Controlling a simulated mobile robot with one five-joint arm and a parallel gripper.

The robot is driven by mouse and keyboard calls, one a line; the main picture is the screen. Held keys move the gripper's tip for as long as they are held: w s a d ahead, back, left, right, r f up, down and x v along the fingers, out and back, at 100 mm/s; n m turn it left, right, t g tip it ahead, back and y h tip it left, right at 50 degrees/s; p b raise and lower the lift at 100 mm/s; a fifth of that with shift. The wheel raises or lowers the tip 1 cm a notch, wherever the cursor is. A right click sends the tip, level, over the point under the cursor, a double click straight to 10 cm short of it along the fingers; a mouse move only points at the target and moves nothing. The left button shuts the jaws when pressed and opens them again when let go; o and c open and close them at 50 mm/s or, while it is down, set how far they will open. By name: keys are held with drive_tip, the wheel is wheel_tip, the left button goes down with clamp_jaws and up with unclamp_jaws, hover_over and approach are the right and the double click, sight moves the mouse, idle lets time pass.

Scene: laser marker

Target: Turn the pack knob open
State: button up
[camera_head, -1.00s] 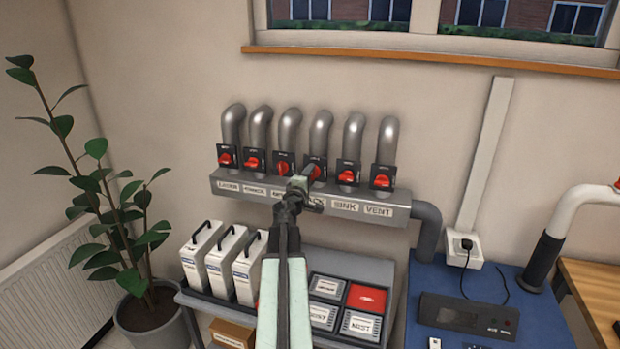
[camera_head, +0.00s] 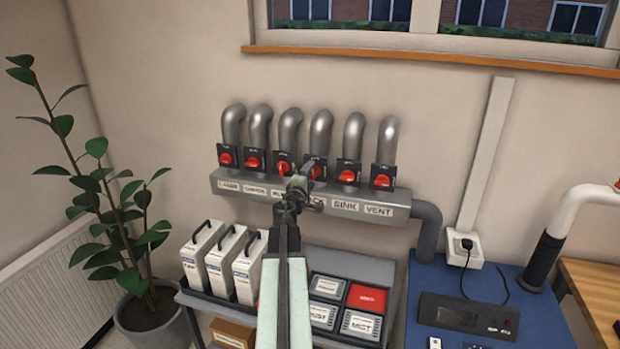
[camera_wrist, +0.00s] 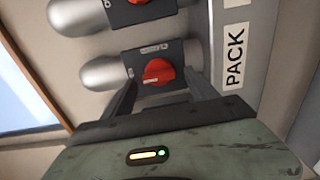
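The pack knob is a red rotary handle (camera_wrist: 158,73) on a dark square plate, with the PACK label (camera_wrist: 235,52) beside it in the wrist view. In the head view the pack knob (camera_head: 316,173) is partly hidden behind my gripper (camera_head: 301,177). In the wrist view my gripper (camera_wrist: 160,82) is open, its two dark fingers apart on either side of the knob. I see gaps between the fingers and the red handle. How far the fingertips are from the plate cannot be told.
Other red knobs sit in the same row on the grey manifold (camera_head: 228,187), one right beside the pack knob (camera_head: 283,168). Bent metal pipes (camera_head: 321,128) rise above them. Below stands a shelf with white canisters (camera_head: 205,250) and labelled boxes.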

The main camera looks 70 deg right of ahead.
drive_tip(key=a, duration=0.7)
drive_tip(key=shift+s+a, duration=0.25)
drive_tip(key=shift+a, duration=0.15)
